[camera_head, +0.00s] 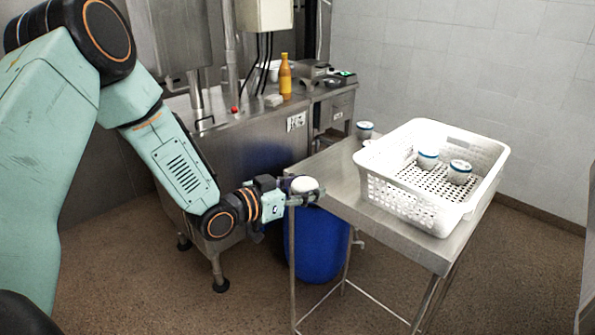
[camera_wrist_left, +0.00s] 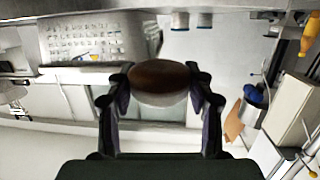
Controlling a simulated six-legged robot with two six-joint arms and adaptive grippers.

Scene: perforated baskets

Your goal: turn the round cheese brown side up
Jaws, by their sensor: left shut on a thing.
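The round cheese (camera_head: 303,184) is held at the left end of the steel table and shows a pale, white top in the head view. In the left wrist view the cheese (camera_wrist_left: 158,80) shows a brown face and a pale side; this view looks upside down, so the brown face points downward. My left gripper (camera_head: 306,194) is shut on the cheese, with one finger on each side in the left wrist view (camera_wrist_left: 160,101). I cannot tell how far the cheese is above the tabletop. My right gripper is not in view.
A white perforated basket (camera_head: 405,206) stands on the steel table (camera_head: 345,187), with two blue-rimmed cups (camera_head: 459,172) inside. Another cup (camera_head: 364,130) stands behind it. A blue barrel (camera_head: 318,245) is below. An orange bottle (camera_head: 285,78) stands on the back counter.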

